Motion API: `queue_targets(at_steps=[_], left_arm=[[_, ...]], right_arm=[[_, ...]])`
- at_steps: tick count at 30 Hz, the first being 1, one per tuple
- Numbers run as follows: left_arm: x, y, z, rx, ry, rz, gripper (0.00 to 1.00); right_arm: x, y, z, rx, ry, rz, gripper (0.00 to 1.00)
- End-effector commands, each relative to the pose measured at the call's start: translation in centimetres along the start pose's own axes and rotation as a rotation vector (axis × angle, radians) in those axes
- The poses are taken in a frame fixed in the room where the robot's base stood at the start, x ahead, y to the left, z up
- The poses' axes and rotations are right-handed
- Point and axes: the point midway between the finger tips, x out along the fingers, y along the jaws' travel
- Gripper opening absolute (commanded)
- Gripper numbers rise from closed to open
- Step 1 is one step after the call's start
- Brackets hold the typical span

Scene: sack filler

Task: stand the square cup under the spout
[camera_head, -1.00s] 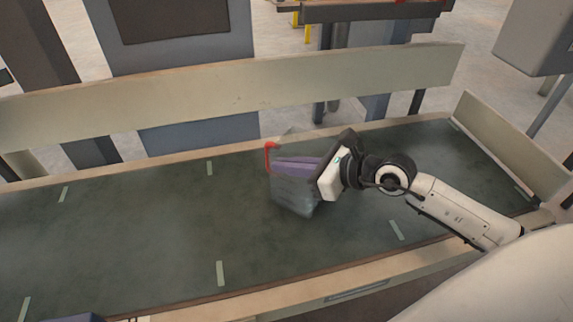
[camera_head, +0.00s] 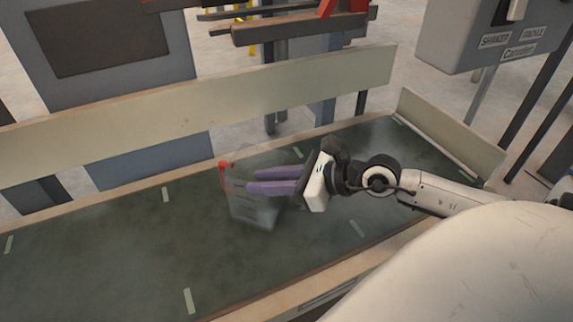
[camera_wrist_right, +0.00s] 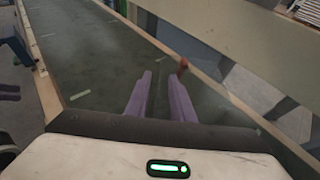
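A see-through square cup (camera_head: 254,212) stands on or just above the dark green bench top in the head view. A red part (camera_head: 223,172) shows at its upper left edge and also in the wrist view (camera_wrist_right: 183,67), past the fingertips. My right gripper (camera_head: 250,181) reaches in from the right, its two purple fingers apart and overlapping the cup's upper part. The fingers show apart in the wrist view too (camera_wrist_right: 160,76). I cannot tell whether they touch the cup's clear walls. No spout can be made out clearly.
The bench top (camera_head: 110,240) has pale tape marks and is clear left of the cup. A raised board (camera_head: 200,110) runs along its back, with an end board (camera_head: 450,135) at right. A grey control box (camera_head: 485,45) hangs at upper right.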

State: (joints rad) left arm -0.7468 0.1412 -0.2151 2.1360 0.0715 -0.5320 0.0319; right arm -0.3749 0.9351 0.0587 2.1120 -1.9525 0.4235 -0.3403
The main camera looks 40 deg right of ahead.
Motion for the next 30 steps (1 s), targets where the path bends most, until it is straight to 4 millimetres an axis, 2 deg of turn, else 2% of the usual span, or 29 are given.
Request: queue_targets(at_steps=[6,12,18,30], left_arm=[[-0.1,-0.1,-0.8,0.007,0.007,-0.002,0.31],[-0.2,-0.1,-0.7,0.009,0.003,-0.003,0.31],[-0.1,-0.1,-0.5,0.009,-0.001,-0.004,0.31],[-0.1,-0.1,-0.5,0.009,-0.002,-0.004,0.31]], right_arm=[[-3.0,0.1,-0.1,-0.001,0.005,0.001,0.22],[-4.8,0.1,-0.1,0.003,0.003,0.001,0.22],[-5.7,0.0,0.0,0.000,0.000,0.000,0.22],[-5.7,0.1,-0.1,0.022,-0.007,0.000,0.22]])
